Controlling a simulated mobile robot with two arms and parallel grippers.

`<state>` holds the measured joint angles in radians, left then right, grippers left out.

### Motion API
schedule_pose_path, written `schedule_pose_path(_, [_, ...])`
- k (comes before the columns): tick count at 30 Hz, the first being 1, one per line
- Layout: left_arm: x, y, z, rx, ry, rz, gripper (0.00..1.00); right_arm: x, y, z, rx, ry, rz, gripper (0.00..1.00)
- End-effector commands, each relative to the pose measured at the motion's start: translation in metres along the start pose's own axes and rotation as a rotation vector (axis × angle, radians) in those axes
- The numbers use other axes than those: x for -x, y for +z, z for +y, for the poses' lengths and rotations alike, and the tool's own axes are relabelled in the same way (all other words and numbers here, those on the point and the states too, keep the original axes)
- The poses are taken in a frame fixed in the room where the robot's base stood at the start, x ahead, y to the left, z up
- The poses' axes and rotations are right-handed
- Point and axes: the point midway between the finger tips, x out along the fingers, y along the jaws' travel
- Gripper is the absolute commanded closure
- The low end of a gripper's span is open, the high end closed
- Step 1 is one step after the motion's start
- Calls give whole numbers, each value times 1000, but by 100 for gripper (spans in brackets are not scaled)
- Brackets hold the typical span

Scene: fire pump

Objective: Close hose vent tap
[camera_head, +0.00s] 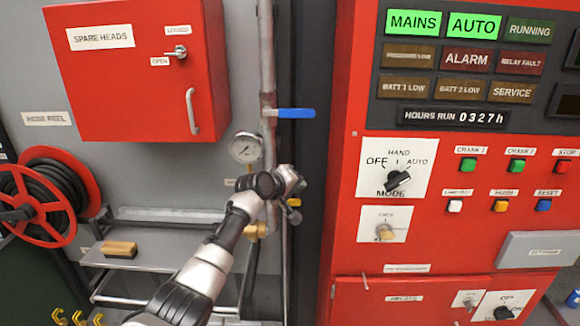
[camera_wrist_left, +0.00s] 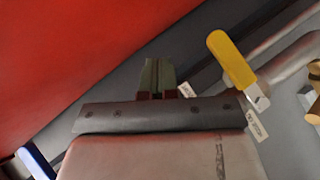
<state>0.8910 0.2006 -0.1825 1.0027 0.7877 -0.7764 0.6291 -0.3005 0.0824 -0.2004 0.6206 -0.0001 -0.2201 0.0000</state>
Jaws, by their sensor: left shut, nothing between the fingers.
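A yellow lever handle (camera_wrist_left: 230,60) shows in the left wrist view on a grey pipe, tilted, with small tags beside it too blurred to read. I cannot tell for sure that it is the hose vent tap. My left gripper (camera_wrist_left: 157,78) is shut and empty, its fingers to the left of the yellow lever and apart from it in the picture. My right gripper is in neither view.
The red control panel (camera_head: 343,225) stands close to the right of my left gripper. A pressure gauge (camera_head: 245,147) and brass fitting (camera_head: 258,230) are by the pipe. A red spare-heads cabinet (camera_head: 130,95), hose reel (camera_head: 40,205) and shelf (camera_head: 150,263) are to the left.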

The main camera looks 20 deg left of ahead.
Motion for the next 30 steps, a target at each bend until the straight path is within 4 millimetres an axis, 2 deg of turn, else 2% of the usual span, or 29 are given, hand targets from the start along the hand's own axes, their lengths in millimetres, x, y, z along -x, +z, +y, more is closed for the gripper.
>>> schedule_pose_path(15, [65,21,47,-2,3,2,100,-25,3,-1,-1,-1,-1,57])
schedule_pose_path(21, [76,23,56,0,1,0,100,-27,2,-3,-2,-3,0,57])
schedule_pose_path(30, [76,23,56,1,0,0,100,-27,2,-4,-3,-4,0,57])
